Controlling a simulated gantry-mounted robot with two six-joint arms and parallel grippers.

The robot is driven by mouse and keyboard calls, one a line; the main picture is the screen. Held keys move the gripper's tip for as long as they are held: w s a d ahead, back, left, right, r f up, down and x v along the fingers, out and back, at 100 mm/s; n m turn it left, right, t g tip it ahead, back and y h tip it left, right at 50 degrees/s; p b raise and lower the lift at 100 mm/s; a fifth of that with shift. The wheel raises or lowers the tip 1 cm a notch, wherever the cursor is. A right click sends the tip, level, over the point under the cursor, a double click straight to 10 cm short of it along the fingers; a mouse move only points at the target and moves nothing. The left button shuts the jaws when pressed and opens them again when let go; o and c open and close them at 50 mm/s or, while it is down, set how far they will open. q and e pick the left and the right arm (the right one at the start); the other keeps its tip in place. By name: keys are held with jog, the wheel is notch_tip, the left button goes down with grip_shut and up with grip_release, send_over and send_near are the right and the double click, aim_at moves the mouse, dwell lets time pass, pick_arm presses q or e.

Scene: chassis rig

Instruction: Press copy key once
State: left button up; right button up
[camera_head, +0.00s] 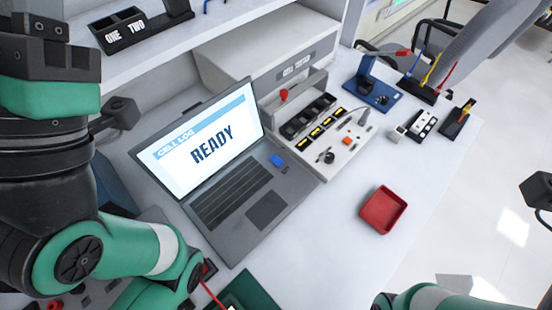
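An open laptop (236,183) stands on the white bench, its screen (206,141) showing "CELL LOG" and "READY". Its dark keyboard (232,194) faces the front right. A small blue key or block (277,161) sits at the right end of the keyboard, near the hinge. No "copy" label is readable on it at this size. My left arm fills the left side, beside and in front of the laptop, and its gripper fingers do not show. Only a bit of my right arm shows at the bottom edge, and its gripper does not show.
A cell tester (315,124) with switches and an orange button stands right of the laptop. A red tray (382,210) lies on the bench at right. A blue stand (372,88) and small racks stand at the back right. Bench space in front of the tray is clear.

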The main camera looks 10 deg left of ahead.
pick_arm(q)
grip_shut()
dwell(1.4)
